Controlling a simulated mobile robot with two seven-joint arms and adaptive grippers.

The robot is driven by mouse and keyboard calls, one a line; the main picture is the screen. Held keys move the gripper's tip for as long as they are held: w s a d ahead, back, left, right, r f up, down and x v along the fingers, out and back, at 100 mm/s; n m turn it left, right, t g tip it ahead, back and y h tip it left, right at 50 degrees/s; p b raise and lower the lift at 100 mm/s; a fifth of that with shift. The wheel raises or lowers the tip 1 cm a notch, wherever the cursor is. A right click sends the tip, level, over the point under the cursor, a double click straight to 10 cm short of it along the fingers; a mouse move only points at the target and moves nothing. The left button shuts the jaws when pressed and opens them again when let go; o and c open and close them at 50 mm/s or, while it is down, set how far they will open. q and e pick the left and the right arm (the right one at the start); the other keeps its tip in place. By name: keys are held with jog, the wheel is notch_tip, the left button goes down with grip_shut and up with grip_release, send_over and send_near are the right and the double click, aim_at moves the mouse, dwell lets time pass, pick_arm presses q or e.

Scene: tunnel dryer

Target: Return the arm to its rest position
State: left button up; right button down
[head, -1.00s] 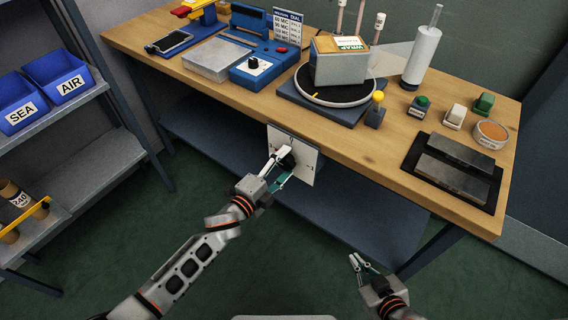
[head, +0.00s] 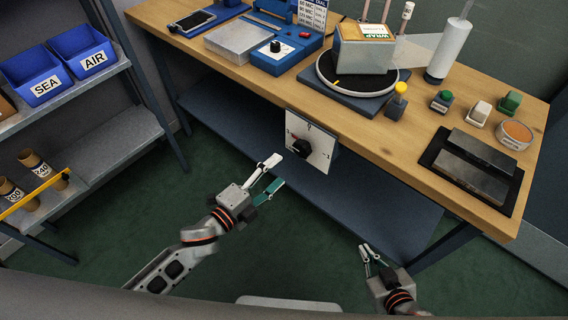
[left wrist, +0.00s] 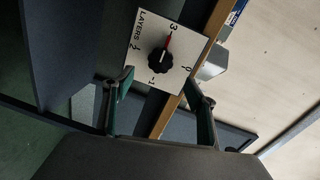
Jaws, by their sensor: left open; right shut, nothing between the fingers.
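My left gripper (head: 274,172) is open and empty in the head view, in front of and to the left of a white dial panel (head: 323,143) under the bench's front edge. A gap shows between its fingers and the panel's black knob (head: 302,148). In the left wrist view, the open fingers (left wrist: 160,92) frame the lower part of the panel (left wrist: 140,71), which reads LAYERS. The knob's red pointer (left wrist: 168,41) is at 3. My right gripper (head: 371,252) is shut and empty, low at the right, over the floor.
The wooden bench (head: 262,88) carries a turntable (head: 320,88) with a wrapped box, a blue sealer (head: 283,57) and several stamps. A lower shelf (head: 345,208) runs beneath it. A grey rack with blue bins (head: 38,90) stands left. Green floor is open around my arms.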

pick_arm(q)
jog(key=shift+s+a, duration=0.25)
jog(key=shift+s, duration=0.05)
dwell(0.4)
jog(key=s+a+f+n+g+y, duration=0.3)
jog(key=s+a+f+n+y, duration=0.4)
jog(key=s+a+f+n, duration=0.5)
jog(key=s+a+n, duration=0.1)
jog(key=s+n, duration=0.2)
jog(key=n, duration=0.4)
jog(key=shift+a+f, duration=0.15)
jog(key=shift+f, duration=0.1)
